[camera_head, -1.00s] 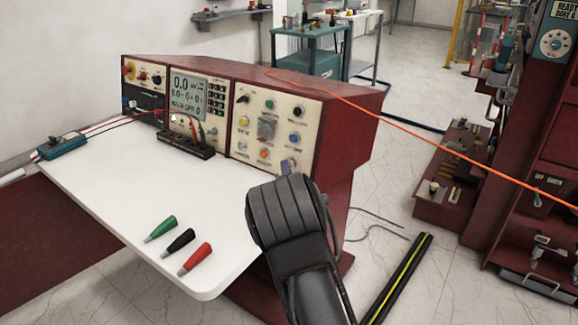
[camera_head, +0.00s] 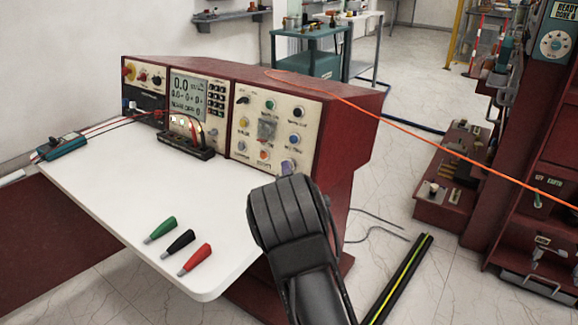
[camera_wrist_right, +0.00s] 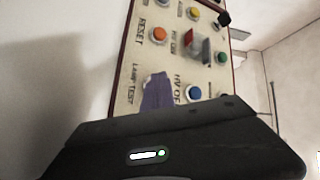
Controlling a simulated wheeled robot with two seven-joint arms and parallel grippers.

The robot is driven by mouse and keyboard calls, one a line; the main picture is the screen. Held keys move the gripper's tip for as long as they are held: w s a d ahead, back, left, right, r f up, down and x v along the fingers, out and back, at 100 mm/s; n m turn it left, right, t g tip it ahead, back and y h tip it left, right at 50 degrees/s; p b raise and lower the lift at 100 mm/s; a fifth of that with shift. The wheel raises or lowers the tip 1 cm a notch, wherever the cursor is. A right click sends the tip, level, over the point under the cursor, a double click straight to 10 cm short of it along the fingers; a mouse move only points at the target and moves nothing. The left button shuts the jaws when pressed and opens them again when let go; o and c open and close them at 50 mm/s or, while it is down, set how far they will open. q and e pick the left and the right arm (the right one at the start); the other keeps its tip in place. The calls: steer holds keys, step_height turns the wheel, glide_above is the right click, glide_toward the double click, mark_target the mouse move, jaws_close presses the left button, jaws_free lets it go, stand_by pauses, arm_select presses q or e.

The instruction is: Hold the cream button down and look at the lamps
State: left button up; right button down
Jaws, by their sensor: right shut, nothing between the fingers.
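My right gripper (camera_head: 288,167) is shut, its purple fingertips at the lower right corner of the button panel (camera_head: 281,124). In the right wrist view the fingertips (camera_wrist_right: 156,92) are beside the LAMP TEST lettering and hide what lies under them. The cream button does not show; I cannot see how far it is pressed. My left gripper is out of view.
An orange button (camera_wrist_right: 158,34) and a blue button (camera_wrist_right: 193,93) lie close to the fingertips. Green, black and red connectors (camera_head: 195,259) lie on the white tabletop (camera_head: 110,190). An orange cable (camera_head: 430,140) crosses above the floor on the right.

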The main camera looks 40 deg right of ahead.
steer(key=shift+s+a+r, duration=0.1)
steer(key=shift+s+a, duration=0.05)
steer(key=shift+a, duration=0.25)
steer(key=shift+s+a+r, duration=0.1)
steer(key=shift+a, duration=0.3)
steer(key=shift+s+a+r+p, duration=0.15)
steer(key=shift+s+a+r, duration=0.1)
steer(key=shift+a, duration=0.55)
steer(key=shift+s+a+r+p, duration=0.15)
steer(key=shift+s+a+p, duration=0.05)
steer(key=shift+a, duration=0.55)
steer(key=shift+s+a+r+p, duration=0.15)
steer(key=shift+s+a+r, duration=0.1)
steer(key=shift+a, duration=0.55)
steer(key=shift+f, duration=0.1)
